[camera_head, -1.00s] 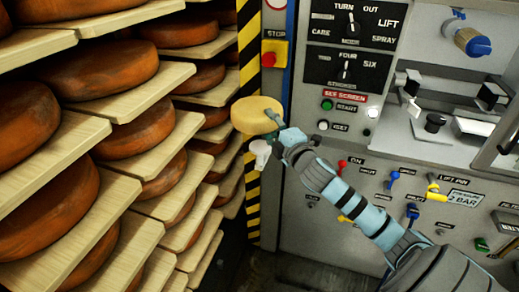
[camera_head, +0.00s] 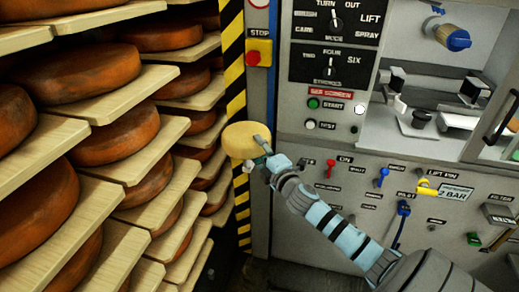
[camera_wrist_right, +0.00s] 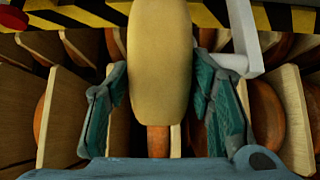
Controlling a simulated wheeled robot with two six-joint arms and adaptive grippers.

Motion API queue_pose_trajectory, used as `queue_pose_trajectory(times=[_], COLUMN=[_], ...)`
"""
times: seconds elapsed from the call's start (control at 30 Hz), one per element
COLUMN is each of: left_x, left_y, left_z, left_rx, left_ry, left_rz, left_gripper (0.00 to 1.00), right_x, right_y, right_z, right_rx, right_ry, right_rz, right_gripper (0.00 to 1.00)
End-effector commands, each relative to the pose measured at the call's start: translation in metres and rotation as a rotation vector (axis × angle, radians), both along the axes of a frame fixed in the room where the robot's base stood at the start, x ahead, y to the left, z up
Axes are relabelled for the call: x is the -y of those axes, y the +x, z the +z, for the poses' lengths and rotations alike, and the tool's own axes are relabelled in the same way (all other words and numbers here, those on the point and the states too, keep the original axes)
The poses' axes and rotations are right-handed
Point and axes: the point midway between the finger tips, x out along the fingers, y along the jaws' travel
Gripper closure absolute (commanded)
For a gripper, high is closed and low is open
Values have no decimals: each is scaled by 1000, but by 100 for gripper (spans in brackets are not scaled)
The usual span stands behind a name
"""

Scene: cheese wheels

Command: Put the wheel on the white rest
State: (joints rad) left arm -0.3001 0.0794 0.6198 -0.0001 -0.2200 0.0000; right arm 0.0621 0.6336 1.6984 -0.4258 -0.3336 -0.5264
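The wheel (camera_head: 243,140) is small, pale yellow and held up in front of the striped post, at the machine's left edge. It also fills the upper middle of the right wrist view (camera_wrist_right: 160,70), standing edge-on between the fingers. My right gripper (camera_head: 258,150) is shut on it, with one finger on each side (camera_wrist_right: 160,105). The white rest (camera_wrist_right: 240,45) shows as a white bracket just right of the wheel in the wrist view. In the head view only a bit of it (camera_head: 248,166) shows under the wheel. I cannot tell whether they touch. My left gripper is out of view.
Shelves with large orange-brown cheese wheels (camera_head: 118,135) fill the left side. A yellow-black striped post (camera_head: 233,60) stands beside them. The grey machine panel (camera_head: 290,225) with buttons and levers fills the right; a red stop button (camera_head: 254,58) is above the wheel.

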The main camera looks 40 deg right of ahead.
Motion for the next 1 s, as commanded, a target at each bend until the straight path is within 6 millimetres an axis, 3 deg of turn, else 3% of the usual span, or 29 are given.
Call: queue_pose_trajectory(times=[0.1,0.47,0.57,0.83,1.0], left_x=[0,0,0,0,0], left_y=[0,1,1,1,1], left_z=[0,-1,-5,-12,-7], left_rx=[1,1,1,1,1], left_ry=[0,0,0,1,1], left_rz=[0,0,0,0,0], left_gripper=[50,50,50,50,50], right_x=[0,-1,-4,-21,-25], right_y=[0,-5,-20,-91,-115], right_z=[1,0,-1,0,2], right_rx=[1,-2,-4,-6,-2], right_ry=[0,-5,-7,-7,-3], right_rz=[0,0,1,6,1], right_gripper=[34,34,34,34,34])
